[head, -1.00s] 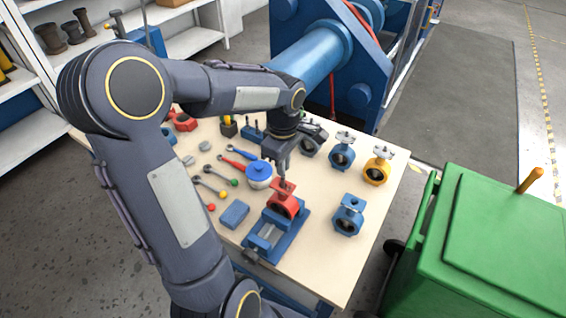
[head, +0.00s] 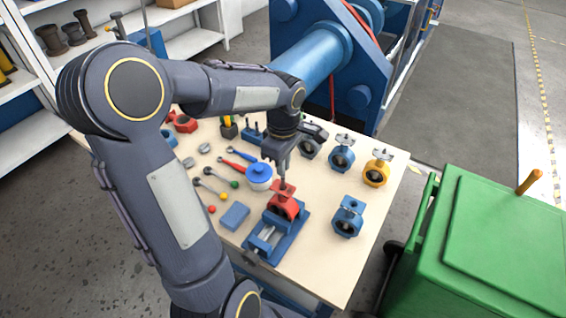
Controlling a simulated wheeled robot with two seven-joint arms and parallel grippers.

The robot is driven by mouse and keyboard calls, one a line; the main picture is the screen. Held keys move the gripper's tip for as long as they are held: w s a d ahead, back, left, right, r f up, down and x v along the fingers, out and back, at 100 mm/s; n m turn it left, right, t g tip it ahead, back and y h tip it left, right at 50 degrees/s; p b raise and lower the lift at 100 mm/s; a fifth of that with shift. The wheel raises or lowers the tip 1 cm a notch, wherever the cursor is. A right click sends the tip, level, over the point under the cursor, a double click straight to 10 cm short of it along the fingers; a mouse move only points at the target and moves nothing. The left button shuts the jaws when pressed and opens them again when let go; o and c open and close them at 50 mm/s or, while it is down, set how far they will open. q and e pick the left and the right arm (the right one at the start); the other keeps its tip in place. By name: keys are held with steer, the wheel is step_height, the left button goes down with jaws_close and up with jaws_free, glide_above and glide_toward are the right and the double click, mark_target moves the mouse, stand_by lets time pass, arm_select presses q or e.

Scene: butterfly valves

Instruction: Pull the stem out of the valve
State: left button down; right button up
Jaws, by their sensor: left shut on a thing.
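The red valve (head: 285,207) sits upright in the blue vise (head: 271,240) at the front of the table. My left gripper (head: 282,180) points down right above the valve, shut on the stem at the valve's top. The stem is mostly hidden by the fingers and too small to make out well. I cannot tell how far it stands out of the valve. My right gripper does not show.
Blue valves (head: 348,216) and a yellow valve (head: 377,168) stand on the table (head: 315,262) to the right. A blue-lidded pot (head: 259,177), a blue block (head: 234,215) and several tools lie left of the vise. A green bin (head: 500,250) stands at the right.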

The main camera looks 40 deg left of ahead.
arm_select(q)
steer(key=shift+r+p, duration=0.5)
steer(key=shift+r, duration=0.25)
stand_by(1.1)
steer(key=shift+r+p, duration=1.6)
steer(key=shift+r, duration=0.55)
steer(key=shift+r+p, duration=0.35)
steer(key=shift+r, duration=0.5)
steer(key=shift+s+f, duration=0.1)
steer(key=shift+s, duration=0.05)
